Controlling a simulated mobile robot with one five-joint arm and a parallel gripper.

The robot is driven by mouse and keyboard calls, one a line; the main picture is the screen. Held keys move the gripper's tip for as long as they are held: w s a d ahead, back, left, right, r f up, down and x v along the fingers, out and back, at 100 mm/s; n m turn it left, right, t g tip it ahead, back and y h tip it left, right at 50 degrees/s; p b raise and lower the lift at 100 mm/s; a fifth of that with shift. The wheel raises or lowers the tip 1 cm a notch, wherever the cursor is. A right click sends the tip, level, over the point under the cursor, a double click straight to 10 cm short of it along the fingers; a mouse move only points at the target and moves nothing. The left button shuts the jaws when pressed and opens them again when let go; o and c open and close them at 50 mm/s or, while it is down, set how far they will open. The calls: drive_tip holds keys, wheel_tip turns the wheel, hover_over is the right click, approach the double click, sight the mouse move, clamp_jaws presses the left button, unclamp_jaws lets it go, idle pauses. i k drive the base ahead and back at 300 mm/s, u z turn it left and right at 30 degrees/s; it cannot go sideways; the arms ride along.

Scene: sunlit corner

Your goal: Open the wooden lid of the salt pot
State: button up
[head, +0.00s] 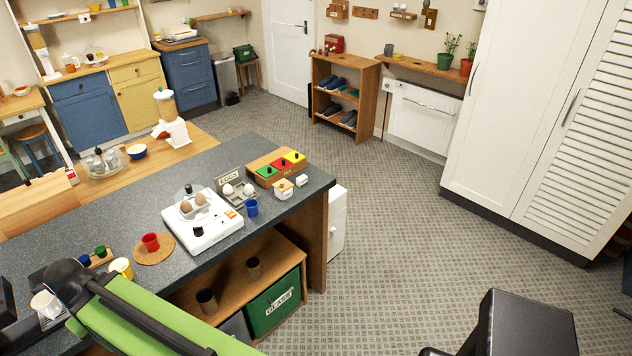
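A small white pot with a light wooden lid (283,188) stands near the right end of the dark worktop (120,205), in front of the tea box. It looks like the salt pot, and its lid appears shut. A smaller white and wooden piece (302,180) sits just right of it; what it is, I cannot tell. My green arm link reaches in from the bottom left, well left of the pot. My gripper does not show clearly anywhere in the frame.
Left of the pot are a blue cup (251,207), an egg holder (237,190) and a white egg cooker (203,222). A wooden box with coloured lids (276,167) stands behind. The patterned floor (400,240) right of the counter is clear; a black object (525,325) stands at bottom right.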

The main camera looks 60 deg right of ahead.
sight(282, 184)
drive_tip(key=z, duration=3.15)
drive_tip(key=k, duration=1.1)
drive_tip(key=u, duration=0.9)
drive_tip(key=i, duration=1)
drive_tip(key=u, duration=0.05)
